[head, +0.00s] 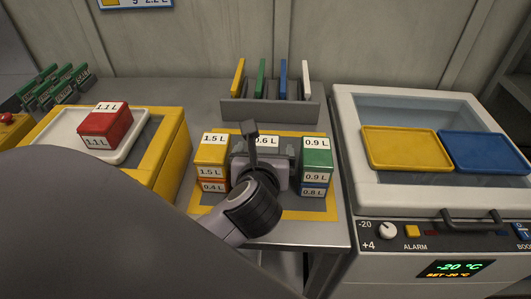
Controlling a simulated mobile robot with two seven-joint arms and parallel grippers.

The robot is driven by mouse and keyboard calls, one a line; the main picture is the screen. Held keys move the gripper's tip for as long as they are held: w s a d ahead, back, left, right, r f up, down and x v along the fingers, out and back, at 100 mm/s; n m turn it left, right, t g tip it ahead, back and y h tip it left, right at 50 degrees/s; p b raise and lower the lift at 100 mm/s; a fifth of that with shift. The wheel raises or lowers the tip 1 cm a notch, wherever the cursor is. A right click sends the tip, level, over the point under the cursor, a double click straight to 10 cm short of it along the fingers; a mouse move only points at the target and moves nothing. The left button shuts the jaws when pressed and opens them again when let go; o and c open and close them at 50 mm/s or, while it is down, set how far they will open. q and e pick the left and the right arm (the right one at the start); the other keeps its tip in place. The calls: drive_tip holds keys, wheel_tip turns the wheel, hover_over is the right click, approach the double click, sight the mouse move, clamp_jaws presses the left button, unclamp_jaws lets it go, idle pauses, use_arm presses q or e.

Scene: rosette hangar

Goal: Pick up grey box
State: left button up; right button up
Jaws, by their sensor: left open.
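A grey box with a white "0.6 L" label (266,142) stands in the middle of the yellow-edged mat (325,206), between two stacks of boxes. My left gripper (270,149) is over it and hides most of it. The jaws are open, with one dark finger at the left of the label. I cannot tell whether the fingers touch the box. My right gripper is not in view.
A yellow box (211,154) tops the left stack and a green box (316,157) the right one, both close to my gripper. Behind is a grey rack (270,110) of coloured plates. A red box (104,130) sits on a white tray at left; a freezer (343,115) stands at right.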

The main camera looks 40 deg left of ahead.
use_arm(q)
drive_tip(key=shift+c, duration=0.3)
drive_tip(key=shift+r, duration=0.1)
drive_tip(key=c, duration=1.1)
wheel_tip(320, 180, up, 13)
drive_tip(key=p, duration=0.4)
wheel_tip(320, 180, up, 7)
hover_over(264, 150)
drive_tip(key=shift+s, duration=0.1)
